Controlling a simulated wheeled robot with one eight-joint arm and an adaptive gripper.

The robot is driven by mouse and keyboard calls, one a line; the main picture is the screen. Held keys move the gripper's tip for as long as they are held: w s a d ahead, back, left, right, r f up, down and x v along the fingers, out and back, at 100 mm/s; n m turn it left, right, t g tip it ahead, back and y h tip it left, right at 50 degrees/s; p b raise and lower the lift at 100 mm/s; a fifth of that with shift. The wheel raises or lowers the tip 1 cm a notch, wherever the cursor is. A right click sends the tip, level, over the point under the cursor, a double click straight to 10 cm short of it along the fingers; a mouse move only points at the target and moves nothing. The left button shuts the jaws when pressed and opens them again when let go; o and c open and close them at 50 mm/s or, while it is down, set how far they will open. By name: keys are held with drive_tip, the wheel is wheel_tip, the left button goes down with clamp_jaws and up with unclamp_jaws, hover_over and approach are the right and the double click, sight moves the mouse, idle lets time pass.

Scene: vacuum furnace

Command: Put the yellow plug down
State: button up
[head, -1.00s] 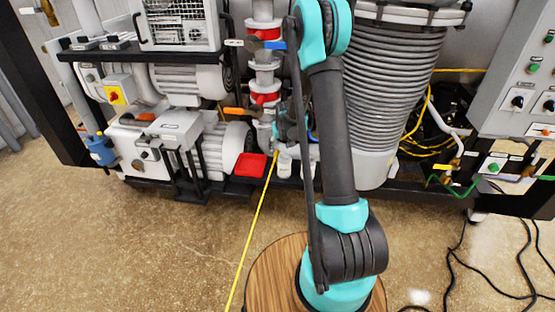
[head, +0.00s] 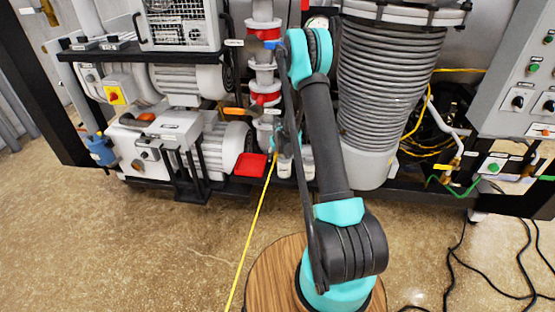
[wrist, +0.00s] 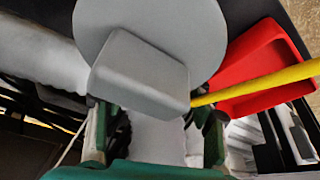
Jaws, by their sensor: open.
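My gripper (wrist: 153,115) is open in the wrist view, with its two green fingers apart. A grey rounded block (wrist: 140,75) lies just beyond the fingertips, in front of a grey disc (wrist: 150,25). A yellow cable (wrist: 255,82) meets the block's right side. I cannot tell whether this block is the yellow plug's body, or whether the fingers touch it. In the head view the yellow cable (head: 258,225) rises from the floor to beside the red tray, near my gripper. My gripper is mostly hidden there by my arm and too small to read.
A red tray (head: 250,164) sits beside the pump motor (head: 222,142); it also shows in the wrist view (wrist: 262,72). A ribbed grey cylinder (head: 392,95) stands close right of my arm. A control panel (head: 525,85) is at right. The floor in front is mostly open.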

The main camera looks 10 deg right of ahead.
clamp_jaws()
idle(0.4)
